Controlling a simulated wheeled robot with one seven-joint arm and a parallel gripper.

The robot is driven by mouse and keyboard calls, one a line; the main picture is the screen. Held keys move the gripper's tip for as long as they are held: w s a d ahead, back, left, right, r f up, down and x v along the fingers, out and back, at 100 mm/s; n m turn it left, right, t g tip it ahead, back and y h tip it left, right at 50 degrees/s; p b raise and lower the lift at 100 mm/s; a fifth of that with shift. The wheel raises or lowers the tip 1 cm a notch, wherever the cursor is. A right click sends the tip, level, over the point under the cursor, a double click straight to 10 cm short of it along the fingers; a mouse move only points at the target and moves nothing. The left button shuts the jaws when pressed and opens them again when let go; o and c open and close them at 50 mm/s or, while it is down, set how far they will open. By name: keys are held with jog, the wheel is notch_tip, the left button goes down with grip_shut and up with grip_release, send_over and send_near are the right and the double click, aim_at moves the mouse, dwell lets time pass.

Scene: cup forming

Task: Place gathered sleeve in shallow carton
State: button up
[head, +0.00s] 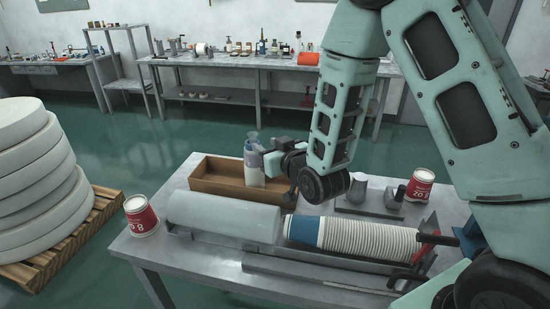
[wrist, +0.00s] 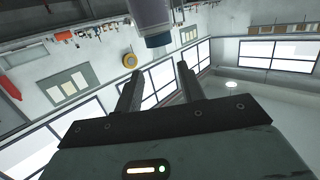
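The brown shallow carton (head: 212,186) stands on the near metal table. An upright bottle-like piece (head: 254,173), pale with a purple tint and a grey-blue top, shows at the carton's right part. It may be the gathered sleeve; I cannot tell surely, nor whether it touches the carton floor. My gripper (head: 268,158) is just right of it, above the carton's right end. In the wrist view, my gripper's two fingers (wrist: 158,70) are apart with nothing visible between them. The purple-grey piece (wrist: 151,14) shows beyond the fingertips, cut off by the top edge.
A pale cylinder (head: 225,215) and a long row of nested white cups (head: 365,239) with a blue end lie in front of the carton. Red-and-white tubs stand at left (head: 141,217) and right (head: 420,184). Stacked white rolls (head: 35,170) sit on a pallet.

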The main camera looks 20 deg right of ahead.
jog(key=s+a+n+g+y+p, duration=0.25)
jog(key=s+a+g, duration=0.75)
jog(key=s, duration=0.5)
jog(key=s+r+n+g+h, duration=0.1)
jog(key=s+r+g+h, duration=0.1)
jog(key=s, duration=0.7)
jog(key=s+d+r+n+g+h, duration=0.1)
jog(key=s+g, duration=0.3)
jog(key=s, duration=0.5)
jog(key=shift+s+r+n+h, duration=0.3)
jog(key=shift+r+n+h, duration=0.35)
jog(key=shift+n+h, duration=0.1)
notch_tip(320, 180, down, 6)
jog(key=b, duration=0.5)
jog(key=shift+r+b, duration=0.25)
jog(key=shift+b, duration=0.05)
